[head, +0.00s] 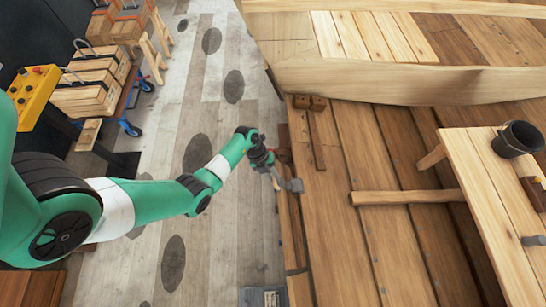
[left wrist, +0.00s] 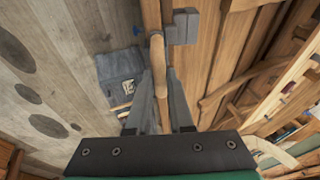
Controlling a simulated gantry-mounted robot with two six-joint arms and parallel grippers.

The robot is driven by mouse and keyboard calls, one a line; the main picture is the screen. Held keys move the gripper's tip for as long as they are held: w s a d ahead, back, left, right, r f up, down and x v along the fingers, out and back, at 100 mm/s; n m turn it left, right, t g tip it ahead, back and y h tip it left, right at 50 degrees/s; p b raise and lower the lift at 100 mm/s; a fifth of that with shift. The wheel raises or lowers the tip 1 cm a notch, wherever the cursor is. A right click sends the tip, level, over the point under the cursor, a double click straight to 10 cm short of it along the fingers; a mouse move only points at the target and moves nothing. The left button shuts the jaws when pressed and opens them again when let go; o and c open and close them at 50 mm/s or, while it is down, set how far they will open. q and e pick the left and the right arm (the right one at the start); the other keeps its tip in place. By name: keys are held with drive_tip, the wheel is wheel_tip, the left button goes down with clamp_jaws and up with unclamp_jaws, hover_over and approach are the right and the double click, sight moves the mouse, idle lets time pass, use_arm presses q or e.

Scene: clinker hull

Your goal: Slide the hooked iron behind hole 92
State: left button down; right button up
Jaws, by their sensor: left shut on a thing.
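My left gripper (head: 271,170) is at the left edge of the plank hull (head: 355,235). It is shut on the hooked iron, whose grey head (head: 292,185) sticks out to the right over the edge planks. In the left wrist view my left gripper (left wrist: 158,85) has its fingers on either side of the iron's wooden handle (left wrist: 158,55). The grey blocky head (left wrist: 183,27) is beyond the fingertips, close to the planks; I cannot tell whether it touches them. Hole 92 cannot be made out. My right gripper is not in view.
A wooden bench (head: 492,210) with a dark bucket (head: 517,139) stands on the right. Small wooden blocks (head: 310,102) sit on the hull above the gripper. A trolley with wooden crates (head: 90,85) is at the upper left.

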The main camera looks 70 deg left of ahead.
use_arm(q)
drive_tip(key=shift+r+p, duration=0.15)
drive_tip(key=shift+p, duration=0.25)
drive_tip(key=c, duration=0.7)
unclamp_jaws()
drive_tip(key=shift+a, duration=0.1)
drive_tip(key=shift+s, duration=0.1)
